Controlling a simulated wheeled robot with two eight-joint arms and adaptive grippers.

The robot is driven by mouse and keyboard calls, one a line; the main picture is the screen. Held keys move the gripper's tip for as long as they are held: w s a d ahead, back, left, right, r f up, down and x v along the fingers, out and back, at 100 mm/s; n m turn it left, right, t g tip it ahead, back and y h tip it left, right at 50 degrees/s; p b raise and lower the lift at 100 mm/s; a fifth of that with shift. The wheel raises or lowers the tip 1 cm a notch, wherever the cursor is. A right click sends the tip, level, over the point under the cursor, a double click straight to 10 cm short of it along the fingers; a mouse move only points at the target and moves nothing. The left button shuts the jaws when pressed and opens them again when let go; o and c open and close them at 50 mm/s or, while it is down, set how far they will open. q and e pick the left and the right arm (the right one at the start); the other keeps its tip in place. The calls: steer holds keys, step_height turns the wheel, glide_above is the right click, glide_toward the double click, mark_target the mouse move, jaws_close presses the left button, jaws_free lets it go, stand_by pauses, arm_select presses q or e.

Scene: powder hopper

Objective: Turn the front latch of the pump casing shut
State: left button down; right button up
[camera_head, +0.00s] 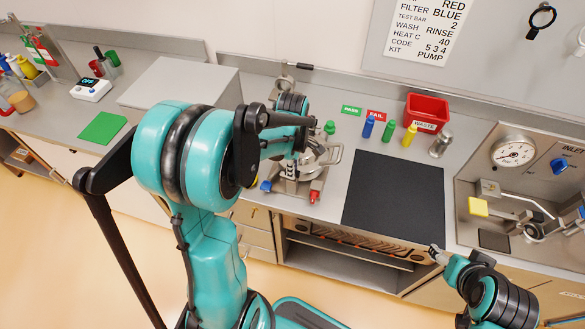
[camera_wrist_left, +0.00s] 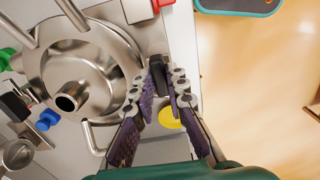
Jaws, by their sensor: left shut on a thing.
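The pump casing (camera_head: 318,158) is a round shiny metal body on a plate on the bench, partly hidden behind my left arm in the head view. In the left wrist view the casing (camera_wrist_left: 88,75) fills the left side, with a short open pipe in its middle. A dark block-like latch handle (camera_wrist_left: 157,72) stands at the casing's rim. My left gripper (camera_wrist_left: 168,85) has its two purple-padded fingers closed around this handle. Whether the latch is fully turned cannot be seen. My right gripper (camera_head: 435,253) is at the bench's front edge, away from the casing; its jaws are too small to read.
Red (camera_head: 314,197) and blue (camera_head: 265,186) knobs and a curved metal handle (camera_head: 335,154) surround the casing. A black mat (camera_head: 398,200) lies to the right, with coloured bottles and a red waste bin (camera_head: 427,108) behind. A grey box (camera_head: 180,85) stands left.

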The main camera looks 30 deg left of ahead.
arm_select(q)
steer(key=shift+m, duration=0.3)
steer(key=m, duration=0.3)
steer(key=shift+m, duration=0.3)
steer(key=m, duration=0.4)
steer(key=shift+m+b, duration=0.3)
steer(key=shift+b, duration=0.1)
steer(key=m, duration=0.4)
steer(key=shift+m, duration=2.5)
steer(key=c, duration=1.5)
jaws_free()
steer(key=shift+c, duration=0.2)
